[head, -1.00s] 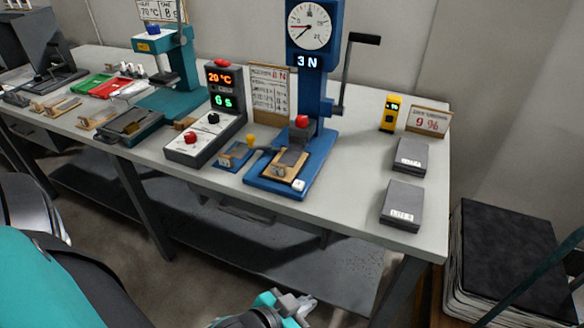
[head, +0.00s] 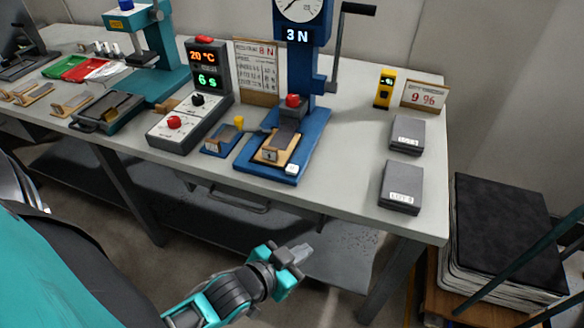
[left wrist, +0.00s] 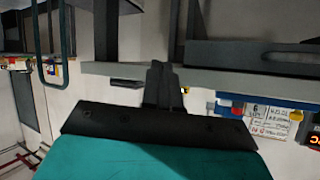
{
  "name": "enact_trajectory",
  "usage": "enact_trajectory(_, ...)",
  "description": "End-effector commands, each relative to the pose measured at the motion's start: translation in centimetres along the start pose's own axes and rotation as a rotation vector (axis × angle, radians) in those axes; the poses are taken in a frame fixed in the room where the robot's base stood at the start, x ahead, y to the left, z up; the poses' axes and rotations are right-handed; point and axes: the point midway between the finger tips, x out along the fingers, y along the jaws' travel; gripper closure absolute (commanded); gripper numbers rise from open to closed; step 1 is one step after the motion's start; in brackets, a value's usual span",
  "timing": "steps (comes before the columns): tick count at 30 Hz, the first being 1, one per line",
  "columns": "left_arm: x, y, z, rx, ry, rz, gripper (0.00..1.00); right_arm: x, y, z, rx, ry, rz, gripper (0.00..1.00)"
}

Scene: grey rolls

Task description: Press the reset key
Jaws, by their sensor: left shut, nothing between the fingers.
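A small white key (head: 292,169) sits at the front corner of the blue base (head: 245,166) of the press stand. I cannot read its marking, so I cannot tell whether it is the reset key. The stand has a round dial (head: 299,6) and a 3 N display (head: 298,36). My left gripper (head: 300,254) is shut and empty, in front of the bench and below its front edge, well apart from the key. Its fingers also show in the left wrist view (left wrist: 158,85). My right gripper is not in view.
On the bench (head: 345,165) a control box (head: 186,128) with red and black knobs stands left of the press. Two grey boxes (head: 401,185) (head: 407,135) and a yellow meter (head: 384,89) stand right. A crank handle (head: 338,50) juts from the stand. A stack (head: 503,235) stands right of the bench.

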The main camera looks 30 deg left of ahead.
Motion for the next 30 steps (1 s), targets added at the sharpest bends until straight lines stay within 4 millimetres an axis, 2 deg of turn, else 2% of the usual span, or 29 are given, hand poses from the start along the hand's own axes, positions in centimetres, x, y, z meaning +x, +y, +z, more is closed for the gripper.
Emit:
enact_trajectory(3, 1.9, -2.1, -6.3, 0.16, 0.242, -0.016, 1.0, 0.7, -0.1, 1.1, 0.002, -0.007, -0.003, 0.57)
enact_trajectory(5, 2.2, -2.5, -10.4, 0.271, 0.399, -0.005, 1.0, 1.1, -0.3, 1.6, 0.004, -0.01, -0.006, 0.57)
enact_trajectory(6, 2.1, -2.4, -13.3, 0.357, 0.51, 0.016, 1.0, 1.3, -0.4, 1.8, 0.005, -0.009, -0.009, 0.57)
enact_trajectory(9, 1.1, -1.0, -18.7, 0.589, 0.747, 0.104, 1.0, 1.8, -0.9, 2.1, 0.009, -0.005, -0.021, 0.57)
enact_trajectory(12, -0.3, 1.1, -21.6, 0.849, 0.907, 0.231, 1.0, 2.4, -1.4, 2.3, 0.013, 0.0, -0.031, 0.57)
enact_trajectory(16, -1.0, 2.9, -21.7, 1.227, 0.964, 0.414, 1.0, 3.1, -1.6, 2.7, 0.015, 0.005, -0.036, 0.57)
enact_trajectory(18, -0.6, 2.6, -20.7, 1.436, 0.91, 0.499, 1.0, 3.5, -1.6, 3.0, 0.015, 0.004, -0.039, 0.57)
enact_trajectory(20, 0.1, 1.5, -19.6, 1.613, 0.815, 0.553, 1.0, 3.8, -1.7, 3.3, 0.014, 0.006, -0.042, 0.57)
enact_trajectory(23, 1.4, -2.3, -18.3, 1.868, 0.574, 0.582, 1.0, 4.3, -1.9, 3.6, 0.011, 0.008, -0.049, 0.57)
enact_trajectory(24, 1.8, -4.2, -18.1, 1.947, 0.461, 0.571, 1.0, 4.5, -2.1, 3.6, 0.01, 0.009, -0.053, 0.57)
enact_trajectory(27, 2.3, -9.3, -18.4, 2.083, 0.185, 0.5, 1.0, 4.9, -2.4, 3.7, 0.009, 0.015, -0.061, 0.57)
enact_trajectory(30, 2.0, -13.3, -19.2, 2.137, -0.026, 0.413, 1.0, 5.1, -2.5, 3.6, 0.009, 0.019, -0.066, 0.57)
